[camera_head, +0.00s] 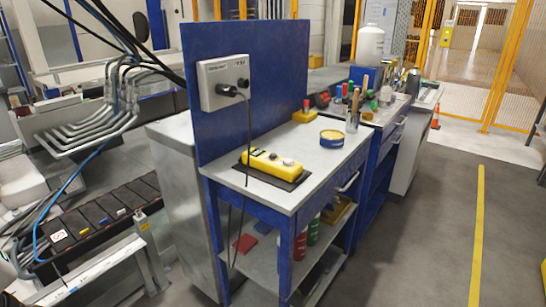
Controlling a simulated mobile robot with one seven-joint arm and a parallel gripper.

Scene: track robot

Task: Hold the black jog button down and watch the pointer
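A yellow control box (262,164) lies on a dark mat (285,182) on the grey top of a blue workbench (318,176). Small light and dark spots show on its upper face; they are too small to tell which is the black jog button. No pointer can be made out. My gripper is not in view.
A grey socket box (224,82) with a plugged black cable is on the blue back panel (275,50). A red-topped yellow object (306,114) stands at the bench's back. A second bench holds tools and a white bottle (370,44).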

